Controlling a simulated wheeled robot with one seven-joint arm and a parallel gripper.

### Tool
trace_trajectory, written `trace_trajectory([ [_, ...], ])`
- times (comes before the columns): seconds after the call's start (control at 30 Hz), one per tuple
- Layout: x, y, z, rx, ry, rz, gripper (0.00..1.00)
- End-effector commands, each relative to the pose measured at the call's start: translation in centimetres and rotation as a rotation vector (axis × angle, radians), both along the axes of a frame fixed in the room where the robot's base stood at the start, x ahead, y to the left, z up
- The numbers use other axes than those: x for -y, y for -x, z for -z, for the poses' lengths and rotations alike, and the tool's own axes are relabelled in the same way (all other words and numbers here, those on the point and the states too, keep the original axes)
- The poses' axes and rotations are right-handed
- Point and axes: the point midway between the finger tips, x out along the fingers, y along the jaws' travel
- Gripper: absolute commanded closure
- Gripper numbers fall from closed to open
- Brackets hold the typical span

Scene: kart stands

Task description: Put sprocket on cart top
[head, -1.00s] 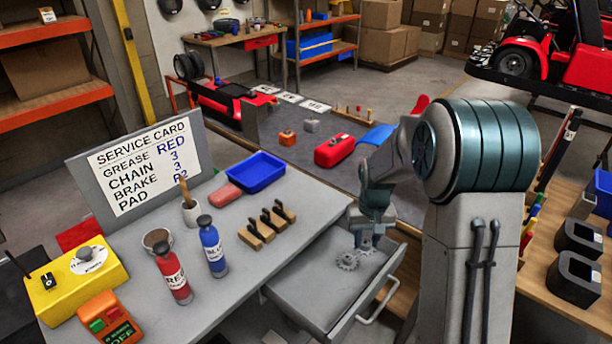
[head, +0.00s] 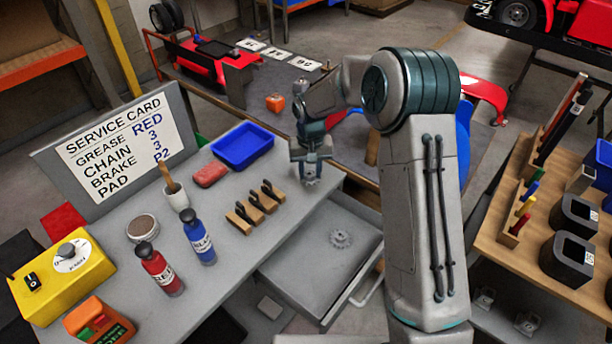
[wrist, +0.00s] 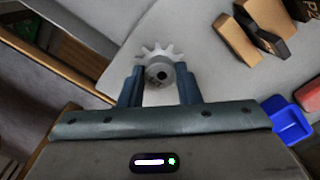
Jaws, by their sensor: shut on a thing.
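My gripper (head: 310,180) is shut on a small grey toothed sprocket. The wrist view shows the sprocket (wrist: 158,68) with its hub between the two fingers (wrist: 159,88) and its teeth pointing away from my wrist. In the head view the gripper hangs by the right edge of the grey cart top (head: 222,245), right of the wooden blocks. I cannot tell whether the sprocket touches the top. Another grey toothed wheel (head: 341,238) lies in the open drawer (head: 300,255) below.
Wooden blocks with black clips (head: 265,197), a blue tray (head: 242,146), a red block (head: 210,174) and red and blue bottles (head: 207,240) stand on the cart top. A service card (head: 115,145) stands at the back left. Bare surface lies in front of the blocks.

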Motion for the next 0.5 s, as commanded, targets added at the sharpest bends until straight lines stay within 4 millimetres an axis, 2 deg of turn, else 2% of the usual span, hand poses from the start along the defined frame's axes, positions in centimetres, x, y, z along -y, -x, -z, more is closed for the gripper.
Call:
trace_trajectory([
  [0.1,-0.9,-0.6,0.6,0.001,0.0,-0.001,0.96],
  [0.27,-1.1,-0.8,1.2,0.0,0.0,0.003,0.96],
  [0.5,-1.1,-0.7,4.2,-0.003,0.0,0.002,0.96],
])
